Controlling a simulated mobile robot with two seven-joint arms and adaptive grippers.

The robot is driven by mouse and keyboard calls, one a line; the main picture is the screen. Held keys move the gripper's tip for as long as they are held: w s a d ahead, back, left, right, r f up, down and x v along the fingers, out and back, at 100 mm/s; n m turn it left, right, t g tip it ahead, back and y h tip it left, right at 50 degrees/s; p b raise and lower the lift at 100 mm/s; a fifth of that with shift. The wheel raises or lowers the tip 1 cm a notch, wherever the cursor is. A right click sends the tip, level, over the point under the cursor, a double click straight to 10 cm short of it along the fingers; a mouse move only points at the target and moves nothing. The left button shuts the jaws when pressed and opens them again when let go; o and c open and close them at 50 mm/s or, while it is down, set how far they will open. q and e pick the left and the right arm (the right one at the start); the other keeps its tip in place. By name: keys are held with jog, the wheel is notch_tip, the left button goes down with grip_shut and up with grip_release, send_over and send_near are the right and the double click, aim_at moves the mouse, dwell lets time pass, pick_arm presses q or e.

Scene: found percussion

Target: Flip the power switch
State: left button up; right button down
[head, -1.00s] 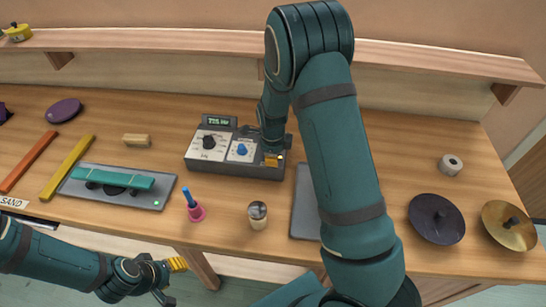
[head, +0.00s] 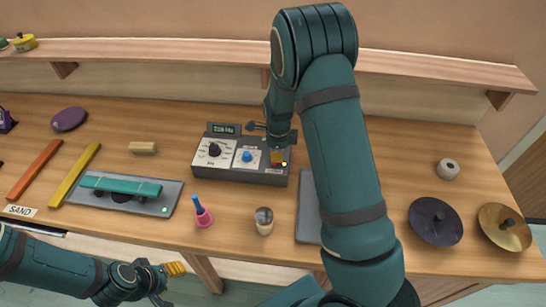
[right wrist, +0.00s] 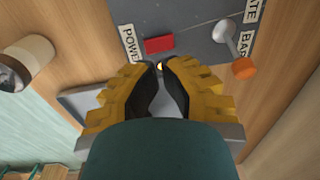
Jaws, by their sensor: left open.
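The grey control box (head: 240,173) stands on the bench with two dials and a small display. In the right wrist view, a red switch (right wrist: 159,45) sits on its dark panel beside a POWER label (right wrist: 131,42). My right gripper (right wrist: 160,67) has its yellow, black-padded fingers brought together, tips just short of the switch in that view. I cannot tell whether they touch it. In the head view it is over the box's right end (head: 278,157), partly hidden by my arm. My left gripper (head: 171,285) is open and empty, low in front of the bench.
A lever with an orange knob (right wrist: 243,68) stands close to the switch. A pink-and-blue object (head: 203,214), a small cup (head: 264,222) and a grey pad (head: 308,208) lie in front of the box. Two discs (head: 436,222) are at the right. A shelf (head: 180,52) runs behind.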

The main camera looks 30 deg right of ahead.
jog(key=shift+w+a+r, duration=0.1)
jog(key=shift+r, duration=0.5)
jog(key=shift+w+a+r, duration=0.1)
jog(key=shift+r, duration=0.5)
notch_tip(320, 180, up, 8)
jog(key=d, duration=0.1)
jog(key=shift+w+d+f, duration=0.15)
jog(key=shift+w+f, duration=0.05)
jog(key=shift+w, duration=0.2)
